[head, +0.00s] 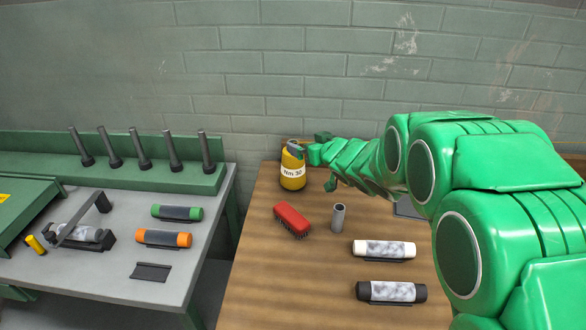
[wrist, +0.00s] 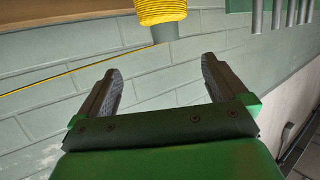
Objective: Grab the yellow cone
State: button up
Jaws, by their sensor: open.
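The yellow cone (head: 292,172) is a spool of yellow yarn with a white label reading "Nm 30". In the head view it stands upright at the back left of the wooden table, its top partly hidden by my gripper. In the wrist view the wound yellow yarn of the cone (wrist: 162,11) shows at the top edge, with a grey tube end sticking out. My gripper (wrist: 161,67) is open and empty, its two dark fingers spread. The cone appears beyond the fingertips in the wrist view; I cannot tell whether they touch it.
A red brush (head: 292,219), a grey tube (head: 338,218), a white cylinder (head: 384,249) and a black cylinder (head: 391,292) lie or stand on the wooden table (head: 260,285). A grey bench with green and orange rolls stands left, across a gap. A brick wall (head: 330,60) rises behind.

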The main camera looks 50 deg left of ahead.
aim_at(298, 164)
jog(key=f, duration=0.2)
jog(key=a+f, duration=0.1)
jog(key=f, duration=0.5)
jog(key=shift+s+a+f, duration=0.2)
jog(key=shift+s+a, duration=0.1)
jog(key=shift+s, duration=0.05)
jog(key=shift+x, duration=3.3)
jog(key=shift+s, duration=0.1)
jog(key=shift+c, duration=0.2)
jog(key=c, duration=1.2)
